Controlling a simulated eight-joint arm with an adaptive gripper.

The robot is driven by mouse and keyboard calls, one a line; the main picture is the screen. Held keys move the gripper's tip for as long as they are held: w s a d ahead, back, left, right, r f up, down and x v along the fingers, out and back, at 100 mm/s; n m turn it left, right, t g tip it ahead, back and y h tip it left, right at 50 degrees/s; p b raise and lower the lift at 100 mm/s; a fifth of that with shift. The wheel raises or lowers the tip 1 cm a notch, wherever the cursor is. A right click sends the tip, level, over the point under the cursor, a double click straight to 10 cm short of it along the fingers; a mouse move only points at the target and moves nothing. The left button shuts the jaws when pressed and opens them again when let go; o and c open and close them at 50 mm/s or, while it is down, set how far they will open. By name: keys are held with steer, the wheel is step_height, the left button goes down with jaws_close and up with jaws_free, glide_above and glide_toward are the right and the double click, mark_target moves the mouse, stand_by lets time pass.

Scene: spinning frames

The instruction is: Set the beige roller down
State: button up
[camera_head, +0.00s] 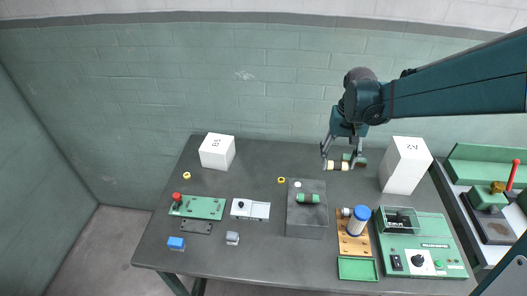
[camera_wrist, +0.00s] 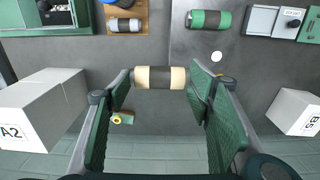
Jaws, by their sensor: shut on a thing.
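The beige roller (camera_head: 338,165) has pale ends and a dark middle band. In the wrist view the roller (camera_wrist: 177,77) lies crosswise between the two fingers. My gripper (camera_wrist: 161,82) is shut on it, with one fingertip at each end. In the head view my gripper (camera_head: 341,160) points down over the back of the table, left of the white A2 box. I cannot tell whether the roller touches the table.
A dark plate (camera_head: 307,224) carries a green roller (camera_head: 308,198). A wooden rack (camera_head: 352,248) holds a grey roller (camera_wrist: 125,25). White boxes A2 (camera_head: 405,165) and B5 (camera_head: 217,151) stand either side. The back middle is mostly clear.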

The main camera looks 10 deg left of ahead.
steer(key=w+a+f+p, duration=0.1)
steer(key=w+a+f, duration=0.1)
steer(key=w+a, duration=1.15)
steer(key=w+a+f+p, duration=0.1)
steer(key=w+a+f, duration=0.1)
steer(key=w+a, duration=1.15)
step_height(320, 180, down, 5)
steer(key=s+a, duration=0.2)
steer(key=s, duration=0.1)
steer(key=shift+a, duration=0.1)
steer(key=shift+f, duration=3.1)
steer(key=shift+f, duration=0.1)
steer(key=shift+f, duration=1.8)
steer(key=shift+f, duration=0.2)
